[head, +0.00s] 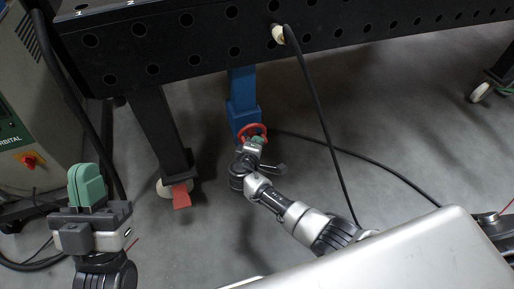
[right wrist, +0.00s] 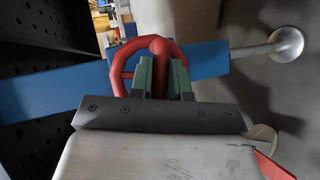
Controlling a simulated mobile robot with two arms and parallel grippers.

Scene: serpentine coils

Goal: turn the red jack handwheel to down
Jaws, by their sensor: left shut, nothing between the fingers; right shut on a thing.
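The red jack handwheel (head: 252,130) sits low on the front of the blue jack post (head: 243,95), under the black table. In the right wrist view the handwheel (right wrist: 118,68) shows as a red ring in front of the blue post (right wrist: 50,92). My right gripper (head: 257,141) reaches it from below right. Its green fingers (right wrist: 163,78) are shut on the red rim, one on each side. My left gripper (head: 86,185) is at the lower left, shut and empty, its green fingers pointing up, well apart from the handwheel. The part of the rim between the right fingers is partly hidden.
The black perforated table (head: 180,45) spans the top. A black leg (head: 160,130) with a red pedal (head: 181,196) stands left of the jack. A green-and-grey machine (head: 30,100) is at the far left. A black cable (head: 322,110) hangs to the right. Grey floor is open around them.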

